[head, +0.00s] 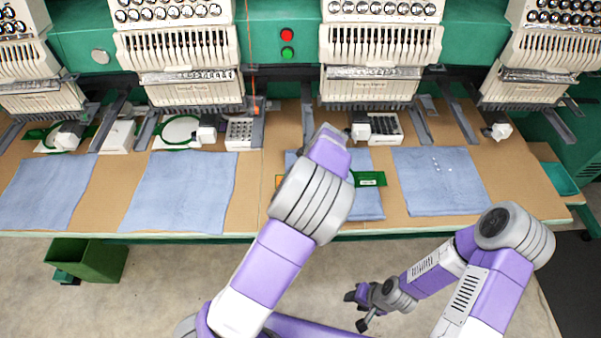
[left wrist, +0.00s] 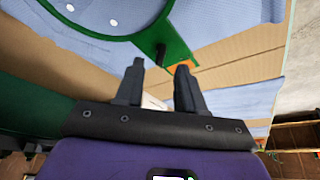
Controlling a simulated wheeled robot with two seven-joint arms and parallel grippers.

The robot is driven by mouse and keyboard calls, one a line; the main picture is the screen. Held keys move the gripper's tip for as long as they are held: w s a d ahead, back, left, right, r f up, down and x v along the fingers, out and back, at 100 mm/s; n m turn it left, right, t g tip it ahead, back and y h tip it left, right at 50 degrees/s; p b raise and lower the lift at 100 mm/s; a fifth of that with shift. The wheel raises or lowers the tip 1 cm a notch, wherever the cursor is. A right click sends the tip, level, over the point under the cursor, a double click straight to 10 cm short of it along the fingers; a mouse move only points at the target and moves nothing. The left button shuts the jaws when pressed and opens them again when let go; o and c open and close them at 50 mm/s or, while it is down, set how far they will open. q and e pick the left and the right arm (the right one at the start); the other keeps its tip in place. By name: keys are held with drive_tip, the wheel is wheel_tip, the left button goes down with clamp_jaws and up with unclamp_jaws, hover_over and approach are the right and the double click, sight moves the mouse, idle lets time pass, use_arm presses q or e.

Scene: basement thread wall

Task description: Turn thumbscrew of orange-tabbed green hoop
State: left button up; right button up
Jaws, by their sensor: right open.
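In the left wrist view, the rim of a green hoop (left wrist: 100,36) curves over blue cloth at the top. A green bracket (left wrist: 178,42) sticks out of it, with a small dark piece (left wrist: 160,54) that may be the thumbscrew. An orange tab (left wrist: 181,68) shows just beyond my fingertips. My left gripper (left wrist: 160,68) is open and empty, its fingers pointing at the bracket. In the head view my left arm hides this gripper and most of the hoop; a green piece (head: 370,179) shows right of the arm. My right gripper (head: 366,306) is open and empty, low in front of the table.
Embroidery machine heads (head: 371,60) line the back of the brown table (head: 258,180). Blue cloths (head: 183,195) lie along it, and other green hoops (head: 176,132) sit at the left. A green bin (head: 88,259) stands on the floor. The floor before the table is mostly clear.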

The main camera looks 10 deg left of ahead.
use_arm(q)
drive_tip(key=v, duration=0.3)
drive_tip(key=shift+d+r, duration=0.15)
drive_tip(key=shift+r, duration=0.2)
drive_tip(key=shift+p, duration=0.3)
